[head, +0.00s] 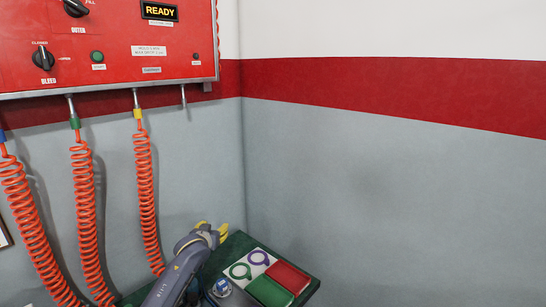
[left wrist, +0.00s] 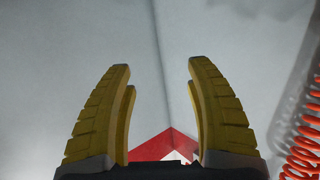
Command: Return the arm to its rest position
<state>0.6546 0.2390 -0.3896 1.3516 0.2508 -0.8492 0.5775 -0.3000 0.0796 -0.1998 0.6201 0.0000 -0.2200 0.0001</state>
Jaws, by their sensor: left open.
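My left gripper (head: 222,232) has yellow fingers and shows at the bottom middle of the head view, its arm coming up from the lower edge. It is close to the back edge of a dark green table (head: 238,243). In the left wrist view my left gripper (left wrist: 160,90) has its two ridged yellow fingers spread wide apart, with nothing between them but the grey wall and its corner line. The fingers touch nothing that I can see. My right gripper is not in view.
A red control panel (head: 110,70) with a "READY" display (head: 160,11) hangs at upper left. Several coiled orange hoses (head: 145,190) hang below it, left of my arm. The right side is clear.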

